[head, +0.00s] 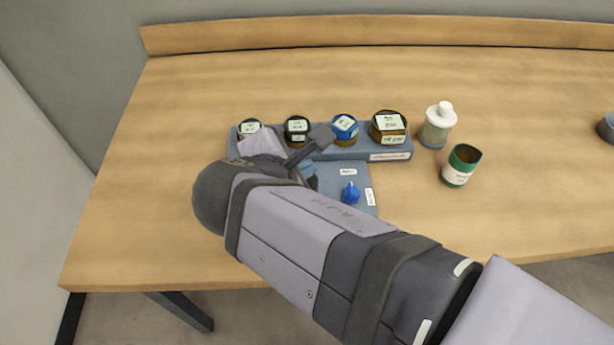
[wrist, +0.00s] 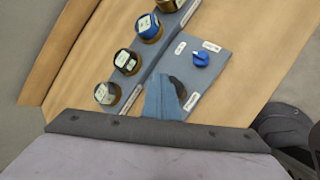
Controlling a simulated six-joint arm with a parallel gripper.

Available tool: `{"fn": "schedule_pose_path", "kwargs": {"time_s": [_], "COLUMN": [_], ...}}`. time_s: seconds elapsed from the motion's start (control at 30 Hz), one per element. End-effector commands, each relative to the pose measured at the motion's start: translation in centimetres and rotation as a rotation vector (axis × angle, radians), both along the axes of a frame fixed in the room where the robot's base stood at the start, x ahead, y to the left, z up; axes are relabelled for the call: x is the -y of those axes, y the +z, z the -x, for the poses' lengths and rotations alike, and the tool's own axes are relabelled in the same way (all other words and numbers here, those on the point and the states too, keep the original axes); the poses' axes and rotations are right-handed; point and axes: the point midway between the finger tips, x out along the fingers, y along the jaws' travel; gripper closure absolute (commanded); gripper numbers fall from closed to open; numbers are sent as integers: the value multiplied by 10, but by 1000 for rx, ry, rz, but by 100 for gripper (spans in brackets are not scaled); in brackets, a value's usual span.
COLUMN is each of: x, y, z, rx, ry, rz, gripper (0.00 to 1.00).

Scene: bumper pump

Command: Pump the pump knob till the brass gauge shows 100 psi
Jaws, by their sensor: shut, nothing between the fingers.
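A row of several round gauges stands on a blue-grey housing (head: 390,155). The far-right gauge (head: 388,127) has a brass-coloured body and a pale label that seems to read 50 psi; the gauge next to it (head: 345,129) is blue. No needle is readable. A small blue knob (head: 350,193) sits on the flat plate in front; it also shows in the wrist view (wrist: 200,59). A blue block (wrist: 163,98) beside it is partly hidden by my gripper; I cannot tell whether it is the pump knob. My gripper (head: 312,145) is shut and empty, over the panel's left part, fingertips unclear.
A white-capped bottle (head: 438,124) and a green cup (head: 461,165) stand right of the panel. A dark grey object (head: 606,127) is at the table's right edge. A raised wooden strip (head: 370,31) runs along the back. The table's left side is clear.

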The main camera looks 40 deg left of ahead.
Motion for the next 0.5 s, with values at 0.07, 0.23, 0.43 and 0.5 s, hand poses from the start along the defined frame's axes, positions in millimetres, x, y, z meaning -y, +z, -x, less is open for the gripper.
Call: {"fn": "schedule_pose_path", "kwargs": {"time_s": [0.07,0.23,0.43,0.5], "x": [0,0,0,0], "y": [0,-3,-8,-9], "z": [0,0,0,0], "rx": [0,0,0,0], "ry": [0,0,0,0], "rz": [0,0,1,1], "gripper": [100,100,100,100]}}
